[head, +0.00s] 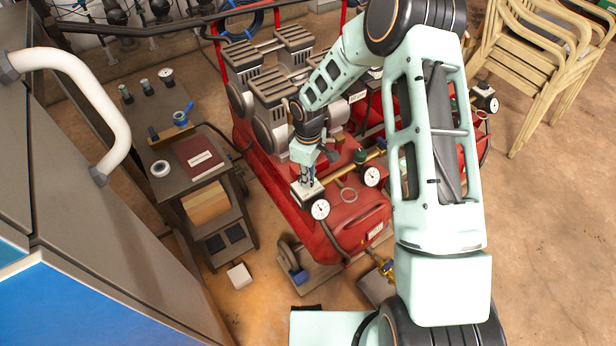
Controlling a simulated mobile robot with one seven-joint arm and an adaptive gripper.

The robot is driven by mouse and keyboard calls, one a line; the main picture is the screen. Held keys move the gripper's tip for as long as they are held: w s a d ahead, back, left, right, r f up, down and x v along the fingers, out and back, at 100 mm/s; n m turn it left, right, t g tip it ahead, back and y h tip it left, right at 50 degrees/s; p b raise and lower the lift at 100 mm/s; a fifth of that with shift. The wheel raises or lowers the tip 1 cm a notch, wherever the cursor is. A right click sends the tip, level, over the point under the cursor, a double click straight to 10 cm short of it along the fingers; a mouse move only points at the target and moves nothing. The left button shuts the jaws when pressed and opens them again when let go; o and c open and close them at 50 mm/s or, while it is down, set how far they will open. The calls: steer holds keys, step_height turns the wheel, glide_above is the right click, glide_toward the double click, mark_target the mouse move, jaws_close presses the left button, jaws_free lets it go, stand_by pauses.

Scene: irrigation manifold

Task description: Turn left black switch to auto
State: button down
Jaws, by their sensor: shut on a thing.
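A red compressor (351,217) stands in the middle of the head view, with grey ribbed pump heads at its back. A small pale switch box (309,192) sits on its front left, just above a round white gauge (320,209). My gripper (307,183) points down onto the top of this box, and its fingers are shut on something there. The black switch itself is hidden by the fingers, so its setting cannot be read. A second similar box (484,91) with a gauge is at the far right, behind my arm.
A brass pipe with another gauge (371,176) lies right of my gripper. A dark cart (218,149) with a red book (201,156) and tape stands left. Stacked beige chairs (535,50) are at the upper right. A grey and blue cabinet (90,270) fills the lower left.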

stand_by(0.3)
steer(key=c, duration=2)
jaws_free()
step_height(320, 180, up, 12)
steer(key=shift+r, duration=0.1)
